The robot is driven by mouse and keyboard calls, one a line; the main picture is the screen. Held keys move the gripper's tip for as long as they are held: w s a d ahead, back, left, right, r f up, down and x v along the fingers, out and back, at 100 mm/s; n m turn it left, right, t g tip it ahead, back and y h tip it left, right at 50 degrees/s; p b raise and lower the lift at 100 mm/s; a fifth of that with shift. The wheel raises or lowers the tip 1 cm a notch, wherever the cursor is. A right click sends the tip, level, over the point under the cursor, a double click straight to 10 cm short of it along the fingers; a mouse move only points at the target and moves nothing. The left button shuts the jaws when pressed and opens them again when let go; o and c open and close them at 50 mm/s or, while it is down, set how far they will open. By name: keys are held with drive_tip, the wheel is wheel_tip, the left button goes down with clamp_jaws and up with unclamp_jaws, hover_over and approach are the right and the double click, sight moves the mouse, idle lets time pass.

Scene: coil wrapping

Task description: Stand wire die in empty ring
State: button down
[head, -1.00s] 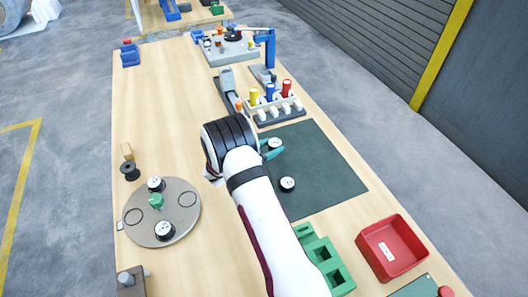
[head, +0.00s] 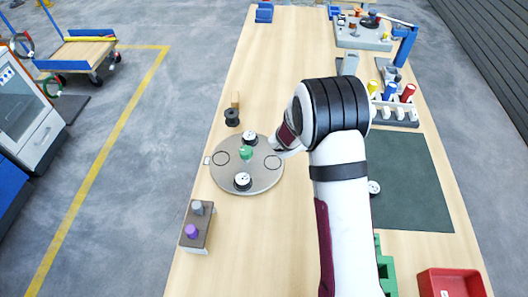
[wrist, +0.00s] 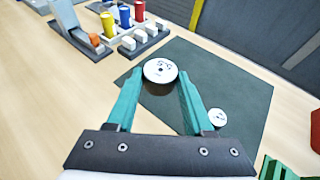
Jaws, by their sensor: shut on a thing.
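My gripper (wrist: 160,82) is shut on a wire die (wrist: 160,72), a short black cylinder with a white marked top, held upright between teal fingers in the wrist view. In the head view my arm hides the fingers and this die. A round grey plate (head: 264,184) lies on the table's left side. It carries a green knob (head: 245,153), one die at the back (head: 249,138) and one at the front (head: 242,181). Its left ring (head: 221,156) and right ring (head: 273,162) are outlined and empty. My wrist is right of the plate.
A dark green mat (head: 415,190) holds another die (head: 374,188). A black spool (head: 232,117) and a block with grey and purple pegs (head: 197,227) stand near the plate. A red bin (head: 452,284) is at front right. Bare table lies between plate and mat.

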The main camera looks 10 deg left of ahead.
drive_tip(key=a+n+t+y, duration=0.1)
drive_tip(key=a, duration=1.1)
drive_tip(key=n+t+y, duration=0.1)
drive_tip(key=n, duration=0.1)
hover_over(216, 162)
wheel_tip(216, 162, down, 6)
drive_tip(key=shift+d+f, duration=0.15)
wheel_tip(216, 162, down, 4)
drive_tip(key=shift+f, duration=0.1)
drive_tip(key=shift+f, duration=0.1)
drive_tip(key=shift+c, duration=1.4)
unclamp_jaws()
